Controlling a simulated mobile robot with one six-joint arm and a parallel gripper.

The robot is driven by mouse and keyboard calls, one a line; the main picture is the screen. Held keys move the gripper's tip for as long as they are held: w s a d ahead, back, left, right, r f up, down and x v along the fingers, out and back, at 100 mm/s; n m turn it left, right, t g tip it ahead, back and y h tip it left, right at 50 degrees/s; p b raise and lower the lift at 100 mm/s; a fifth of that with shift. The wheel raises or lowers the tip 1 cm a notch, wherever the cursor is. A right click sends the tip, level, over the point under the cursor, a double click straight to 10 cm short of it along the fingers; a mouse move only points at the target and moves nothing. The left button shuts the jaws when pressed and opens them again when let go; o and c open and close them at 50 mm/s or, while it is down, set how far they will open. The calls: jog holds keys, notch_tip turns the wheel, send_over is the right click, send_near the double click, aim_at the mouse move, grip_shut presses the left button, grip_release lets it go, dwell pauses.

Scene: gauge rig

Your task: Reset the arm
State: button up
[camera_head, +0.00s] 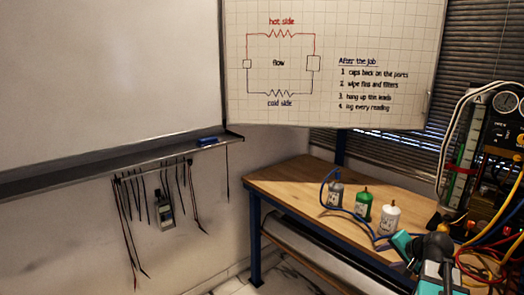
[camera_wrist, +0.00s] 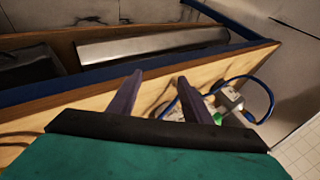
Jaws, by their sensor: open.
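My gripper (camera_wrist: 160,77) shows in the wrist view with its two dark fingers apart and nothing between them. The wooden bench top and its edge lie beyond the fingertips. In the head view, teal and black parts of my arm are at the lower right, by the bench's front edge; the fingertips cannot be made out clearly there. The workbench (camera_head: 290,180) has a wooden top and blue frame.
A grey bottle (camera_head: 335,194), a green bottle (camera_head: 363,206) and a white bottle (camera_head: 389,219) stand on the bench near my arm, with a blue hose (camera_head: 348,212) around them. A gauge rig (camera_head: 504,104) with cables is at right. Leads and a meter (camera_head: 164,211) hang at left.

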jog(key=s+a+f+n+g, duration=0.3)
jog(key=s+a+f+n, duration=0.1)
jog(key=a+f, duration=0.6)
jog(key=s+a+f+n+g, duration=0.2)
jog(key=s+a+f+n, duration=0.15)
jog(key=a+f, duration=0.65)
jog(key=s+a+f+n+g, duration=0.35)
jog(key=a+f, duration=0.45)
jog(key=a, duration=0.4)
jog(key=s+f+g, duration=0.2)
jog(key=s+f, duration=0.7)
jog(key=s, duration=0.3)
jog(key=s+f+g, duration=0.3)
jog(key=s+f, duration=0.5)
jog(key=s, duration=0.5)
jog(key=shift+f, duration=0.4)
